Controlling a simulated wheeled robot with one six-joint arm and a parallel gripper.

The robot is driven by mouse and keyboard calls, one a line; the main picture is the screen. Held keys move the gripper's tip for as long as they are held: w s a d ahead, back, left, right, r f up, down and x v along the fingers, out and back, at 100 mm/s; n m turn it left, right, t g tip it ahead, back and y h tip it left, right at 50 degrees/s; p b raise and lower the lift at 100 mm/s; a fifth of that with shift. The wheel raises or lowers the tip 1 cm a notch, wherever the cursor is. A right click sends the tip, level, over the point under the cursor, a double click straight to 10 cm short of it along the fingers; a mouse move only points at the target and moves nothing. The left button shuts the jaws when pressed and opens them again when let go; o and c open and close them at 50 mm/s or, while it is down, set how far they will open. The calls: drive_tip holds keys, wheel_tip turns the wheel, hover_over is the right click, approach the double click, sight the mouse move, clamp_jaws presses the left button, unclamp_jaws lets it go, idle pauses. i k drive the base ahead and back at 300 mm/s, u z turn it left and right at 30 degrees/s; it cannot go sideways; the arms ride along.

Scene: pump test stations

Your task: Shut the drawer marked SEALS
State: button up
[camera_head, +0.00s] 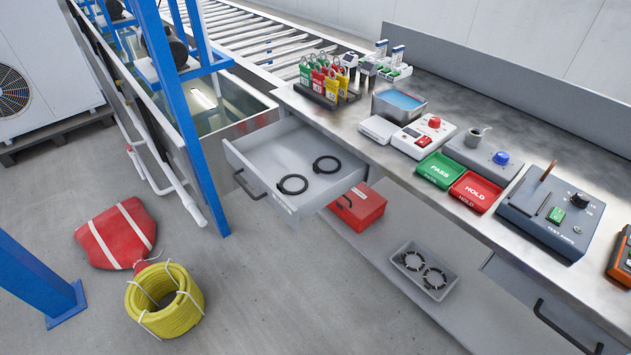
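A grey drawer (235,158) under the left end of the steel bench is pulled well out. Two black rings (293,184) (326,164) lie flat inside it, apart from each other. Its front faces the lower left and carries a dark bar handle (249,186). A small marking on the drawer front is too small to read. A second drawer (520,297) with a dark handle (562,326) sits at the lower right under the bench and looks closed; no marking on it is readable. My gripper is not in view.
A red toolbox (358,206) and a grey tray (448,285) with black rings stand on the shelf below. A yellow hose coil (165,299), red-and-white bag (115,234) and blue posts (178,110) stand left. Floor before the open drawer is clear.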

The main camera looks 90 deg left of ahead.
sight(263, 156)
drive_tip(key=z, duration=0.15)
drive_tip(key=i, duration=0.4)
drive_tip(key=u, duration=3.55)
